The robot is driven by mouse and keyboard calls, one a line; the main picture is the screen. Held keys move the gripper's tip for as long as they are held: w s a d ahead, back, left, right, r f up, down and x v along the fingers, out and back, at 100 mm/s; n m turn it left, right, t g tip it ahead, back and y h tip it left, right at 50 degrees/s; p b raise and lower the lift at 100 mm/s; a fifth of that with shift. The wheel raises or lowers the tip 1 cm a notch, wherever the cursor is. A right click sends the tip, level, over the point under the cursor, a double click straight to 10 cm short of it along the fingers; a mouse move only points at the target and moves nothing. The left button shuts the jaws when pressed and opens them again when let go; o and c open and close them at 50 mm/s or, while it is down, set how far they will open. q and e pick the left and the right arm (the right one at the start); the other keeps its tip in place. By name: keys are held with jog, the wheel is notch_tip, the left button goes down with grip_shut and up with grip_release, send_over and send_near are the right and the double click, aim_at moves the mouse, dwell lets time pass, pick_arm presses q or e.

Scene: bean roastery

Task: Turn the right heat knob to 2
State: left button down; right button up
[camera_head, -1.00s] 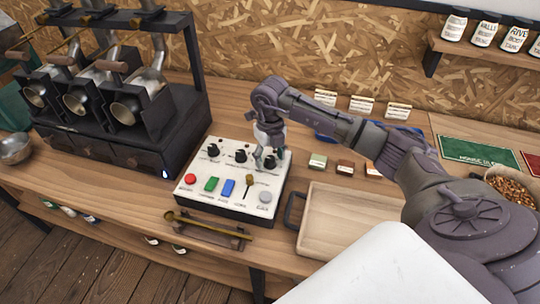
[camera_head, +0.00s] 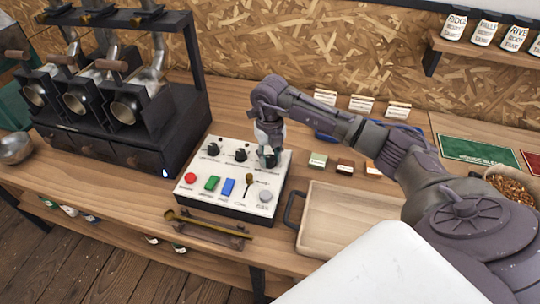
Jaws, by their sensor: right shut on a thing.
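The control box (camera_head: 235,208) is white-topped with black sides and stands on the wooden counter. Along its back are the left heat knob (camera_head: 213,149) and the middle heat knob (camera_head: 240,154), both black. The right heat knob is hidden under my right gripper (camera_head: 269,160), which points down at the box's back right and is shut on that knob. The knob's pointer and its scale are covered, so its setting cannot be read. My left gripper is not in view.
A red button (camera_head: 190,178), green and blue switches, a small lever and a grey button (camera_head: 265,196) sit along the box's front. A wooden tray (camera_head: 335,222) stands right of it. The black roaster (camera_head: 130,100) is at the left. A brass scoop (camera_head: 205,222) lies in front.

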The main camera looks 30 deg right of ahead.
jog(key=m, duration=0.6)
jog(key=m+p, duration=0.1)
jog(key=m, duration=0.4)
jog(key=shift+r+m, duration=0.1)
jog(key=shift+m, duration=0.2)
jog(key=m+p, duration=0.2)
jog(key=m, duration=0.3)
jog(key=m+p, duration=0.2)
jog(key=m, duration=0.4)
jog(key=shift+d, duration=0.1)
dwell(0.3)
jog(key=o, duration=1.2)
jog(key=shift+c, duration=0.2)
